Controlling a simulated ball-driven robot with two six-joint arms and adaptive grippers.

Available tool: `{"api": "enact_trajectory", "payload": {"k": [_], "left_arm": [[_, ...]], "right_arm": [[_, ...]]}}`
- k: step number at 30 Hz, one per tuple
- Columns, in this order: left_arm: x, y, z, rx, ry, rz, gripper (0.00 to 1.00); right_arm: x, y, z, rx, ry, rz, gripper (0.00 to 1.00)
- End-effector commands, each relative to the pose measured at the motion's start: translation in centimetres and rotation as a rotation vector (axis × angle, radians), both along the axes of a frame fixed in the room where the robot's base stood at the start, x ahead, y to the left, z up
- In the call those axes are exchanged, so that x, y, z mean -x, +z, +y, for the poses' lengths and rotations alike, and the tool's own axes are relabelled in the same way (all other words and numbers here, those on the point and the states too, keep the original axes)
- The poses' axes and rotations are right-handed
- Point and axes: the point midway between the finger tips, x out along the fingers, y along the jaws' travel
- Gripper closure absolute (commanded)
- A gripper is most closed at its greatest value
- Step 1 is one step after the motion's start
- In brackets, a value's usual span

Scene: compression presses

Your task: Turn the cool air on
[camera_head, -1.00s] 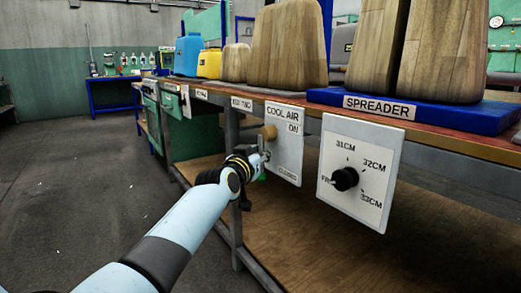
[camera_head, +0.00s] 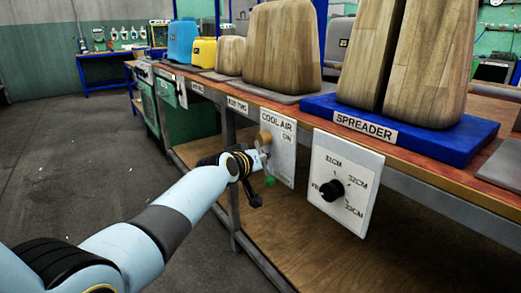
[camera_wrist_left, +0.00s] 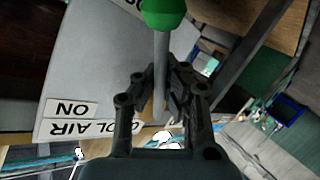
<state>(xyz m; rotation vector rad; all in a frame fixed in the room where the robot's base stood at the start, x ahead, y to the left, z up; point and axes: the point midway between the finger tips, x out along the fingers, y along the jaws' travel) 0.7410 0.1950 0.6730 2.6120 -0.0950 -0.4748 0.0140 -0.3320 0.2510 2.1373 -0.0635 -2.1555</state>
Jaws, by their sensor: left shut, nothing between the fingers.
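The white COOL AIR panel (camera_head: 284,155) hangs on the front of the bench, with ON near its top. It shows upside down in the left wrist view (camera_wrist_left: 85,60). A lever with a green ball (camera_wrist_left: 163,12) has its grey rod (camera_wrist_left: 160,60) at the fingers; the ball (camera_head: 269,181) points down, below my gripper in the head view. My left gripper (camera_head: 263,158) is at the panel's left side. It is shut, its fingers (camera_wrist_left: 160,85) close by the rod; I cannot tell whether they touch it. My right gripper is not in view.
A dial panel (camera_head: 342,183) with a black knob is right of the COOL AIR panel. A tan rounded piece (camera_head: 265,138) sits just above my gripper. Wooden blocks on a blue SPREADER base (camera_head: 400,137) stand on the bench top. The floor at left (camera_head: 80,165) is clear.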

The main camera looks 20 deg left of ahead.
Motion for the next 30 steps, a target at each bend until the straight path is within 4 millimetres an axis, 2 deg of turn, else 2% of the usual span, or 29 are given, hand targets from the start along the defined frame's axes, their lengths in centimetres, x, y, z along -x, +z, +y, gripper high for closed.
{"api": "enact_trajectory", "payload": {"k": [1, 12, 30], "left_arm": [[0.2, 0.4, -0.1, 0.023, -0.002, 0.024, 1.00], [0.8, 1.5, -0.7, 0.288, -0.001, 0.233, 1.00], [1.1, 3.3, -1.1, 0.673, 0.002, 0.534, 1.00]], "right_arm": [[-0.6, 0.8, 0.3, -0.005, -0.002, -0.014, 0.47], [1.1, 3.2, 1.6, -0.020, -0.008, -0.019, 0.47], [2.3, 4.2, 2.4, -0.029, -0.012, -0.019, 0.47]]}}
